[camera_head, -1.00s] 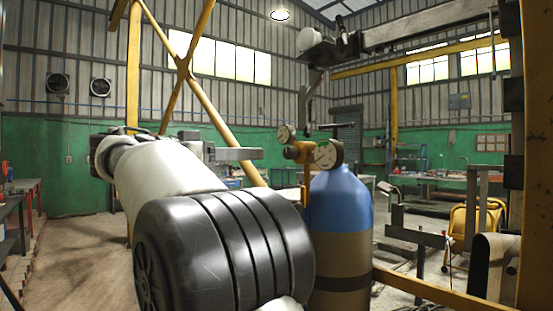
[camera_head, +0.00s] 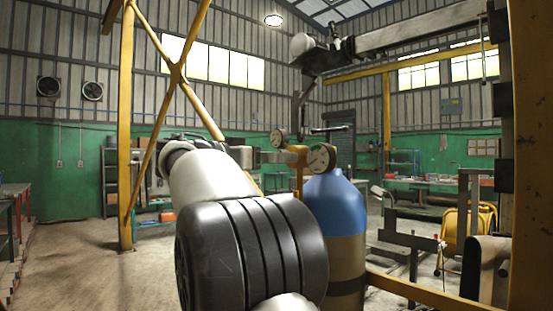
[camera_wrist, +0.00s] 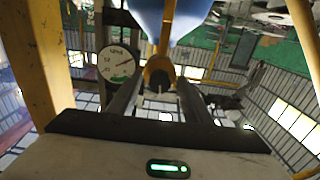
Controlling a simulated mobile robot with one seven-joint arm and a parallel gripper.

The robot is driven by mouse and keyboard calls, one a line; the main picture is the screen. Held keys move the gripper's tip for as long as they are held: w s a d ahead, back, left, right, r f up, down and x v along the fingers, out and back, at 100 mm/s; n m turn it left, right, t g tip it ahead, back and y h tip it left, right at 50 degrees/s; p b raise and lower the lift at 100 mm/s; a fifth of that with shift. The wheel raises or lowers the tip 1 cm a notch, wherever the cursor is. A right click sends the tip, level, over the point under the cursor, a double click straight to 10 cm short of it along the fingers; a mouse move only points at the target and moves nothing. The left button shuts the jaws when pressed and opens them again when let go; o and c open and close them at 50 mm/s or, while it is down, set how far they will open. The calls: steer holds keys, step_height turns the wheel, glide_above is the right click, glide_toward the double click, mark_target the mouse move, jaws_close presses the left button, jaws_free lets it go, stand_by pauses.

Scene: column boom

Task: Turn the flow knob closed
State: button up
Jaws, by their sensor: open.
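The gas cylinder (camera_head: 336,205) has a blue top and a tan lower body. The knob's contact with the fingers is not clear.
A yellow post with braces (camera_head: 125,130) stands at the left. A yellow rail (camera_head: 425,294) crosses at lower right, beside a thick upright (camera_head: 530,160). A boom (camera_head: 420,22) hangs overhead. The floor (camera_head: 70,255) at left is clear.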

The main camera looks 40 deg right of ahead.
steer(key=c, duration=1.1)
steer(key=shift+o, duration=0.2)
steer(key=shift+n, duration=0.3)
steer(key=shift+r+n+p, duration=0.1)
steer(key=shift+n+p, duration=3.25)
steer(key=shift+n, duration=4.35)
steer(key=o, duration=1.1)
steer(key=shift+c, duration=0.2)
